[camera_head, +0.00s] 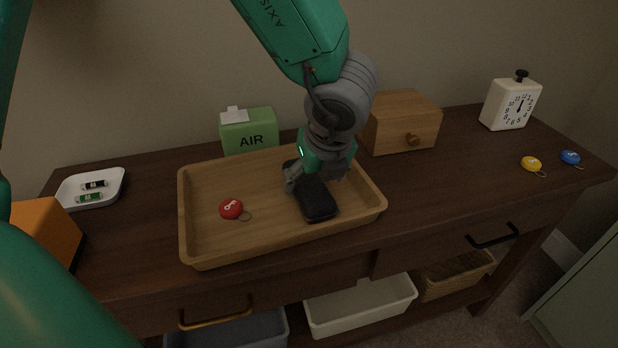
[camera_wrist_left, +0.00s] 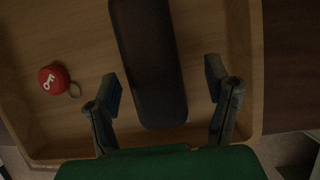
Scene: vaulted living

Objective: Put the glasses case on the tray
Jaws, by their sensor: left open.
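The black glasses case (camera_head: 318,203) lies inside the wooden tray (camera_head: 204,254), right of its middle. My left gripper (camera_head: 316,180) is directly above the case and hides its far part in the head view. In the left wrist view, the case (camera_wrist_left: 150,62) lies on the tray floor (camera_wrist_left: 60,120) with its near end between the two open fingers of my left gripper (camera_wrist_left: 168,95). A gap shows on each side of the case. My right gripper is in neither view.
A red key tag (camera_head: 231,209) lies in the tray's left part. A green AIR box (camera_head: 248,130), a wooden drawer box (camera_head: 402,122) and a clock (camera_head: 510,103) stand behind. A white dish (camera_head: 90,187) with batteries is left. The dresser top is clear between the tray and yellow tag (camera_head: 531,163).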

